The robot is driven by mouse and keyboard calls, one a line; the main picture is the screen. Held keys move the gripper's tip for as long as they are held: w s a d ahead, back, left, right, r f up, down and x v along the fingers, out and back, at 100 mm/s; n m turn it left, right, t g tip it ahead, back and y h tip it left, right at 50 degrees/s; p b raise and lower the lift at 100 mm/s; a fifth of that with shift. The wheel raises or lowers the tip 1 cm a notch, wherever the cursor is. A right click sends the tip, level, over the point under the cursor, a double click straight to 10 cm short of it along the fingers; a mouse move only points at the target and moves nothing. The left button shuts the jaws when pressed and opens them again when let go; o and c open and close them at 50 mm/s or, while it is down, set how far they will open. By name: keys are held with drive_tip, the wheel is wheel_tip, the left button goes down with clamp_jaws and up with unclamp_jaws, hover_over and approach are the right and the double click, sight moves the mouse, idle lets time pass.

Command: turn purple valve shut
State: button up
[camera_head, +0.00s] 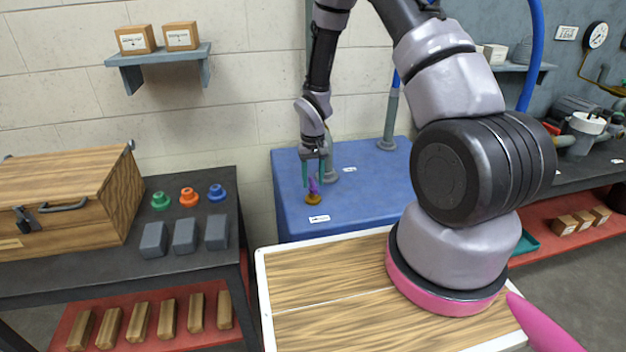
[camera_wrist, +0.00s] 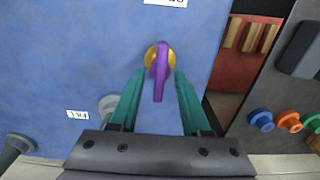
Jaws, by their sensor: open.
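The purple valve (camera_wrist: 161,72) is a lever handle on a round yellow-brass base (camera_wrist: 150,56), set on the top of a blue cabinet (camera_head: 365,201). In the head view the purple handle (camera_head: 313,186) shows small, above its brass base (camera_head: 317,197). My gripper (camera_wrist: 155,76) is open, with its two green fingers on either side of the handle. The handle lies between the fingers, with a visible gap to the left one and a narrow one to the right. In the head view my gripper (camera_head: 314,172) points down over the valve. Contact cannot be told.
Grey pipes (camera_head: 388,125) rise from the back of the blue cabinet. A dark bench (camera_head: 118,238) on the left holds a wooden chest (camera_head: 70,195), coloured knobs (camera_head: 189,197) and grey blocks (camera_head: 185,235). The front of the cabinet top around the valve is mostly clear.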

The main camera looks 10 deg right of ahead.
clamp_jaws()
drive_tip(key=shift+n, duration=0.3)
drive_tip(key=n, duration=0.3)
drive_tip(key=shift+n, duration=0.3)
drive_tip(key=n, duration=1.3)
drive_tip(key=shift+n, duration=0.3)
